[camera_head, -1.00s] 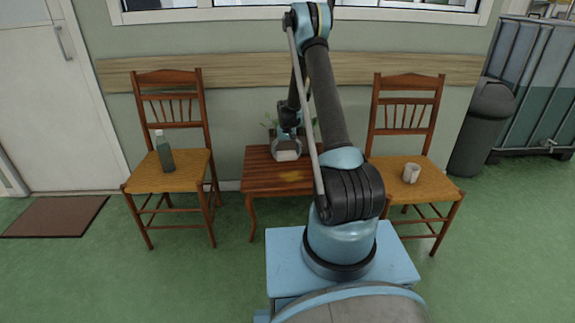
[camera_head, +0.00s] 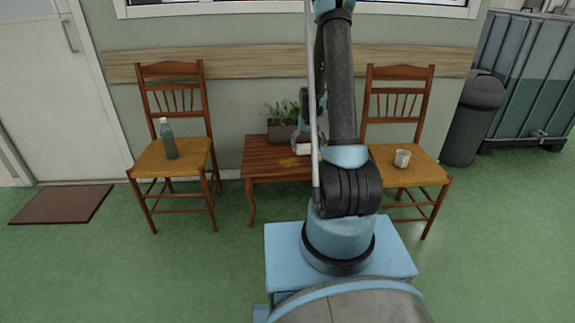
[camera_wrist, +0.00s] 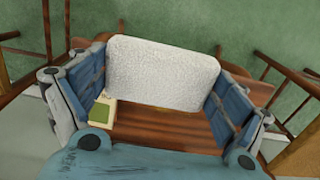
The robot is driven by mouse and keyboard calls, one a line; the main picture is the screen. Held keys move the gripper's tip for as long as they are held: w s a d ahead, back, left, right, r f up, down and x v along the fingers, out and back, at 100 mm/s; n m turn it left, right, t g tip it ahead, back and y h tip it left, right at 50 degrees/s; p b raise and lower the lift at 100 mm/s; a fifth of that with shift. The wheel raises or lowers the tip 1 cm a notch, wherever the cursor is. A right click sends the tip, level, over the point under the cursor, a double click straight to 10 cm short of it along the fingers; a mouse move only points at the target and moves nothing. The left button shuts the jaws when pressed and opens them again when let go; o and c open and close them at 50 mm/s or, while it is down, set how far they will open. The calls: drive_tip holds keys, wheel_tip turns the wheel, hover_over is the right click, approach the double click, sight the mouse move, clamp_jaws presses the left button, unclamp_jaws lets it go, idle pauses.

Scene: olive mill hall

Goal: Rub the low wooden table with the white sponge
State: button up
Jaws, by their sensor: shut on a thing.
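The low wooden table (camera_head: 260,163) stands against the wall between two chairs, with a yellowish smear (camera_head: 288,162) on its top. My gripper (camera_wrist: 160,85) is shut on the white sponge (camera_wrist: 160,62), a pale textured block held between its two blue finger pads. In the head view my gripper (camera_head: 304,136) is over the table, and my arm hides the table's right part. In the wrist view the reddish-brown table top (camera_wrist: 165,127) shows behind the sponge. I cannot tell whether the sponge touches the table.
A planter (camera_head: 281,132) with a green plant stands at the table's back. The left chair (camera_head: 186,150) holds a bottle (camera_head: 168,140); the right chair (camera_head: 425,168) holds a white mug (camera_head: 402,158). A small cream-and-green object (camera_wrist: 102,110) is beside the left finger.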

drive_tip(key=shift+a, duration=0.2)
drive_tip(key=shift+w, duration=0.1)
